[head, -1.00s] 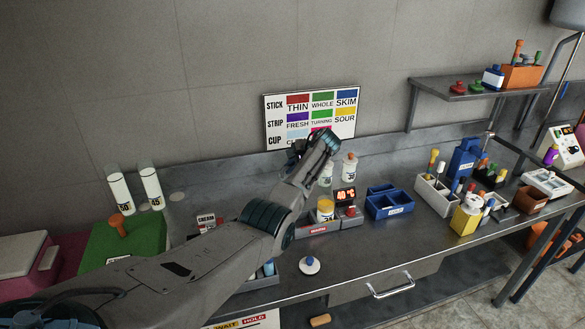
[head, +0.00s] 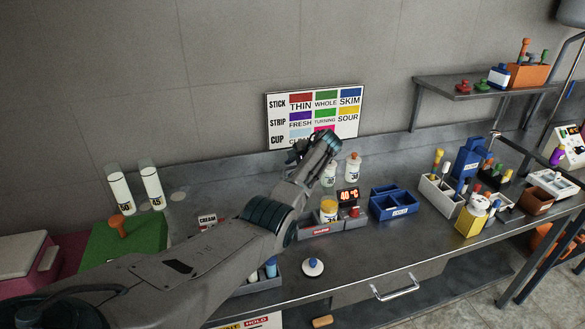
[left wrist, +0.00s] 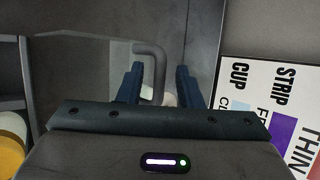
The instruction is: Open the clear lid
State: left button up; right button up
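My left gripper (head: 299,152) is at the far end of the left arm, above the back of the bench. In the left wrist view its two dark blue fingers (left wrist: 158,88) stand apart. A grey bar handle (left wrist: 152,62) shows between and beyond them, nearer the left finger. A pale, see-through panel (left wrist: 100,62), which looks like the clear lid, lies left of the handle. I cannot tell whether the fingers touch the handle. In the head view my arm hides the lid. My right gripper is not in view.
A colour chart (head: 314,116) stands against the wall behind the gripper. White bottles (head: 352,168), a yellow-topped jar (head: 329,210) and a blue bin (head: 394,203) stand to the right. A round white lid with a blue knob (head: 313,267) lies on clear bench in front.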

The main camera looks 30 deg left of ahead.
pick_arm(q)
jog(key=w+b+v, duration=0.1)
jog(key=b+v, duration=0.1)
jog(key=v, duration=0.8)
jog(key=shift+s+d+r+b, duration=0.25)
jog(key=shift+s+r+b, duration=0.1)
jog(key=shift+s, duration=0.2)
